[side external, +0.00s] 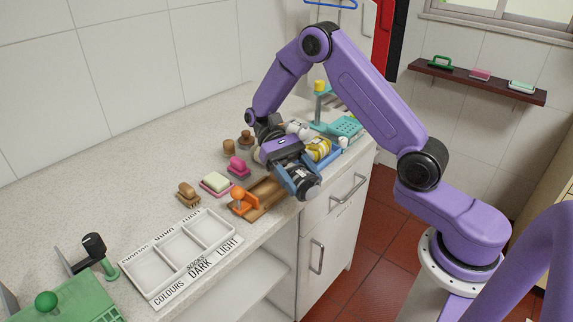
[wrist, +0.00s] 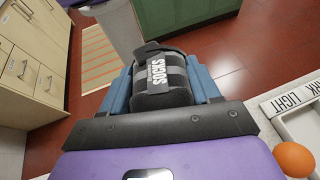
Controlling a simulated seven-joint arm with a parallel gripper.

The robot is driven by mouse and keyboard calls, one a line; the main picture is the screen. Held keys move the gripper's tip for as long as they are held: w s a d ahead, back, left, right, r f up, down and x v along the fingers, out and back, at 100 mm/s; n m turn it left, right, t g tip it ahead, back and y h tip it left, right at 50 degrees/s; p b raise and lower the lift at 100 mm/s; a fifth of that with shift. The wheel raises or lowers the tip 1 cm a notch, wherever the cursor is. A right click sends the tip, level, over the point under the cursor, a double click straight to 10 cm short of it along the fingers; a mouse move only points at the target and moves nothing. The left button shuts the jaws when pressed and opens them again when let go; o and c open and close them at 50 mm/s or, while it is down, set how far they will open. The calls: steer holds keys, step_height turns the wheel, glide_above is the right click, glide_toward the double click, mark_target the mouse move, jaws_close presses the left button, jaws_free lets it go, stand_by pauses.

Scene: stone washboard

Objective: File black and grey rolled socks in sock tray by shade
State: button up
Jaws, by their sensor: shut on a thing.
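My gripper (wrist: 165,85) is shut on a rolled sock bundle (wrist: 163,92), dark grey and black striped with a "SOCKS" label. In the side external view my gripper (side external: 290,172) holds the dark bundle (side external: 304,184) near the counter's front edge, above the right end of a wooden board. The white sock tray (side external: 216,257) lies at the lower left, with its visible compartments empty and labels COLOURS, DARK and LIGHT along the front. Its LIGHT corner (wrist: 287,103) shows at the right of the wrist view. A yellow striped roll (side external: 319,149) lies behind my gripper.
An orange-knobbed tool (side external: 240,203) stands between my gripper and the tray. Several brushes and a soap-like block (side external: 216,182) line the counter behind. A teal rack (side external: 347,126) is at the far right. A green board (side external: 75,300) is at lower left.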

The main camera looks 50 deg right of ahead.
steer(key=n+h, duration=0.3)
steer(key=d+n+h, duration=0.1)
steer(key=h, duration=0.1)
steer(key=shift+f, duration=0.3)
steer(key=n+h, duration=0.1)
steer(key=w+n+t+h, duration=0.1)
steer(key=n+h, duration=0.2)
steer(key=shift+w+d+n+h, duration=0.2)
steer(key=shift+d+n+h, duration=0.1)
steer(key=shift+d+h, duration=0.1)
steer(key=w+a+r+n+t+h, duration=0.2)
steer(key=w+a+n+t, duration=0.3)
steer(key=n+t, duration=0.45)
steer(key=w+a+r+n+t+h, duration=0.3)
steer(key=w+a+n+t, duration=0.15)
steer(key=n+t, duration=0.5)
steer(key=a+r+n+t+y, duration=0.25)
steer(key=a+n+y, duration=0.35)
steer(key=a, duration=0.3)
steer(key=a+r+n+t+y, duration=0.2)
steer(key=a+n+t+y, duration=0.3)
steer(key=a, duration=0.4)
steer(key=shift+g+y, duration=0.3)
steer(key=shift+g, duration=0.05)
steer(key=shift+w+a+f, duration=0.1)
steer(key=shift+w+f, duration=0.05)
steer(key=shift+f, duration=3.3)
steer(key=shift+w+a+f, duration=0.1)
steer(key=shift+f, duration=3.35)
